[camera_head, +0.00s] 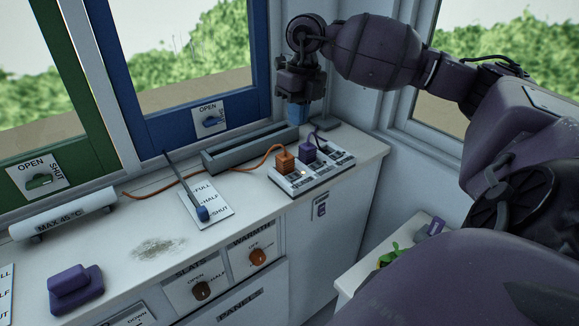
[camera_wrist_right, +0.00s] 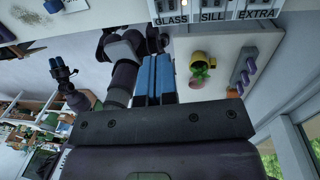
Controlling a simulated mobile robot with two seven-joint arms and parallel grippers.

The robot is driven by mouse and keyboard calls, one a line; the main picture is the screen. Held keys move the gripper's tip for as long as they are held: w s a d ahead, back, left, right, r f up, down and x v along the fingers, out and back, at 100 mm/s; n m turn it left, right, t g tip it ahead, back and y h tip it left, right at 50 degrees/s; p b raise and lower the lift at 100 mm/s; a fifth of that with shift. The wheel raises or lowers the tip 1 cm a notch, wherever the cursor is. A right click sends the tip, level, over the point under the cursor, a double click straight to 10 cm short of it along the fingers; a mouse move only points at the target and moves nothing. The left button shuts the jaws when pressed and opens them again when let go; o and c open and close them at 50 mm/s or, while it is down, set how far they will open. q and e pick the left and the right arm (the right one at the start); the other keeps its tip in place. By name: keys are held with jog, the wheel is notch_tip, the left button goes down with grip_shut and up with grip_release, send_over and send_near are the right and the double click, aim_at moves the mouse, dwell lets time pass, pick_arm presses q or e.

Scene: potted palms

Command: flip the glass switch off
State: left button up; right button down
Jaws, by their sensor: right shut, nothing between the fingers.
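The white power strip (camera_head: 318,178) lies on the counter near its right end, with an orange plug (camera_head: 285,161) and a purple plug (camera_head: 307,150) in it. The right wrist view shows its edge at the top, with the label GLASS (camera_wrist_right: 171,20) beside SILL and EXTRA. The glass switch's position is too small to tell. My right gripper (camera_head: 297,113) is shut and empty, above and behind the strip in the head view. Its blue fingers (camera_wrist_right: 155,62) lie together, apart from the strip. A gripper (camera_wrist_right: 60,70), apparently my left, is small in the right wrist view.
A grey trough (camera_head: 250,150) stands behind the strip, and an orange cord runs along the counter. A blue-knobbed lever (camera_head: 202,213) and a purple block (camera_head: 76,288) are to the left.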

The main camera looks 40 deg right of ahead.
aim_at(291, 176)
jog(key=shift+f, duration=0.1)
dwell(0.3)
jog(key=f, duration=0.4)
jog(key=a+f, duration=0.1)
jog(key=f, duration=0.8)
jog(key=shift+w+a+f, duration=0.15)
jog(key=shift+a+f, duration=0.15)
jog(key=shift+f, duration=0.1)
